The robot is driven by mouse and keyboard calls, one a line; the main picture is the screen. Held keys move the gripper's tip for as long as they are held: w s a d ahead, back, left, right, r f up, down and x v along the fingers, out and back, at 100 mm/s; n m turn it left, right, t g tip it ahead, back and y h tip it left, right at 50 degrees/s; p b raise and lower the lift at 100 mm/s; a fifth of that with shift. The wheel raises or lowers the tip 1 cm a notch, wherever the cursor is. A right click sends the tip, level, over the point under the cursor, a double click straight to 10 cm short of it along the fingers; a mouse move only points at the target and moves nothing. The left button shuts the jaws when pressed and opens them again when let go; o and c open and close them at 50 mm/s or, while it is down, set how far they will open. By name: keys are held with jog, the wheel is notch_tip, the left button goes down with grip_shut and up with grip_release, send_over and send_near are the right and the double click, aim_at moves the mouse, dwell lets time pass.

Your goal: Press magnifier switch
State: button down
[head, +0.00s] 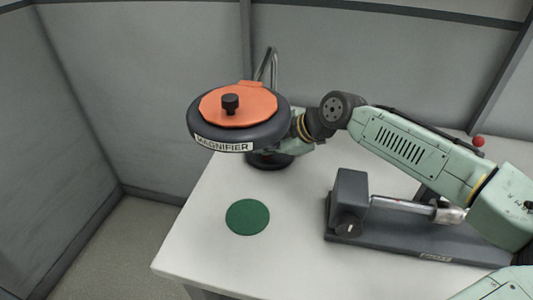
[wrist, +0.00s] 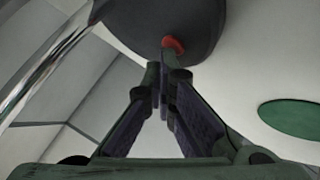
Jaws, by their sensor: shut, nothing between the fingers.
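The magnifier (head: 190,130) is a round dark head with an orange cover (head: 255,108), a black knob on top and a "MAGNIFIER" label. It stands above the table on a bent chrome arm (head: 272,62). In the wrist view its dark underside (wrist: 150,18) fills the top, with a small red switch (wrist: 174,43) at its edge. My gripper (wrist: 165,62) is shut and empty, its fingertips in line with the red switch. I cannot tell whether they touch it. In the head view the fingertips are hidden by the magnifier head.
A green disc (head: 247,217) lies on the white table (head: 205,245), and also shows in the wrist view (wrist: 293,117). A dark fixture (head: 350,200) with a metal tube stands at right, below my arm. A red ball (head: 478,141) shows behind my arm. Grey walls enclose the table.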

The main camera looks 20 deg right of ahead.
aim_at(266, 158)
jog(key=shift+r+p, duration=0.8)
jog(key=shift+r, duration=0.15)
notch_tip(266, 158, up, 5)
jog(key=p, duration=0.3)
jog(key=shift+p, duration=0.35)
dwell(0.5)
